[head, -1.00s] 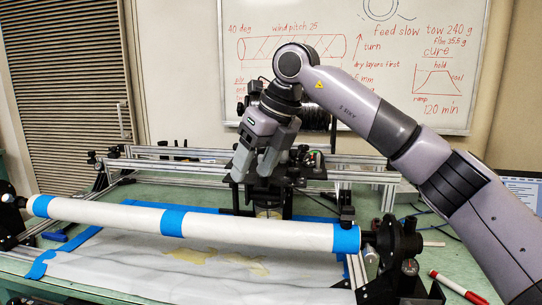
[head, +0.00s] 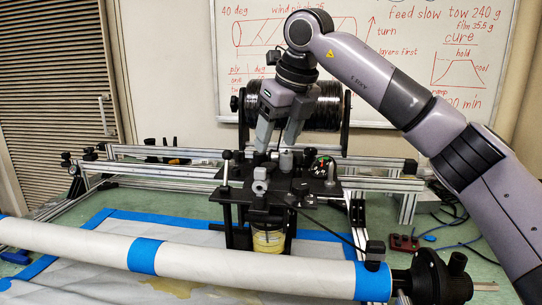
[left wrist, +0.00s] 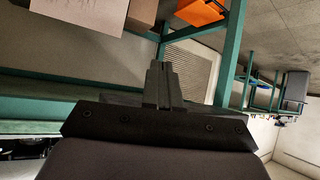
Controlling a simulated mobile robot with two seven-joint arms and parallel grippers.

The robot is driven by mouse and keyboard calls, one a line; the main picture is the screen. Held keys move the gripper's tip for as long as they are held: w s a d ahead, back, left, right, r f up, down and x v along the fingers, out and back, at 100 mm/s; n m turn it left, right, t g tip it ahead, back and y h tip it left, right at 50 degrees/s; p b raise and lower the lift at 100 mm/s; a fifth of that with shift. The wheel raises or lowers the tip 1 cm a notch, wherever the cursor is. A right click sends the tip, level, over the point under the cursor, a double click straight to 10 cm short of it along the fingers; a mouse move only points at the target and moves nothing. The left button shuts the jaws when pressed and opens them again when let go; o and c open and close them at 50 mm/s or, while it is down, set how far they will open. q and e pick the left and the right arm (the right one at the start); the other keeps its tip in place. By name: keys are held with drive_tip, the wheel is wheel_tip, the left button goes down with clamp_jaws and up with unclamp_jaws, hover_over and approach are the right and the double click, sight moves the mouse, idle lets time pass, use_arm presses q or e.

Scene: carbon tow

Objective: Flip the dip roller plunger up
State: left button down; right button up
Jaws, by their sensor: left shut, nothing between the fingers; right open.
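The carriage (head: 312,186), a black plate with several fittings, sits on the aluminium rails behind the white tube. On it stand a black-knobbed post (head: 227,157), a grey block (head: 260,180) and a silver cylinder (head: 286,160). I cannot tell for certain which fitting is the dip roller plunger. A yellowish cup (head: 268,240) shows below the plate. My right gripper (head: 276,148) is open and empty, pointing down at the back of the carriage near the silver cylinder; whether it touches is unclear. My left gripper (left wrist: 162,72) is shut and empty in the left wrist view, away from the carriage.
The white tube with blue tape (head: 205,262) crosses the front, with a black chuck (head: 440,276) at its right end. A dark tow spool (head: 322,112) stands behind the gripper. The left wrist view shows a teal frame (left wrist: 232,50) and an orange box (left wrist: 200,12).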

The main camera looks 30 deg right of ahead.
sight(269, 164)
drive_tip(key=x, duration=0.5)
drive_tip(key=shift+f, duration=0.35)
clamp_jaws()
drive_tip(key=shift+r, duration=0.15)
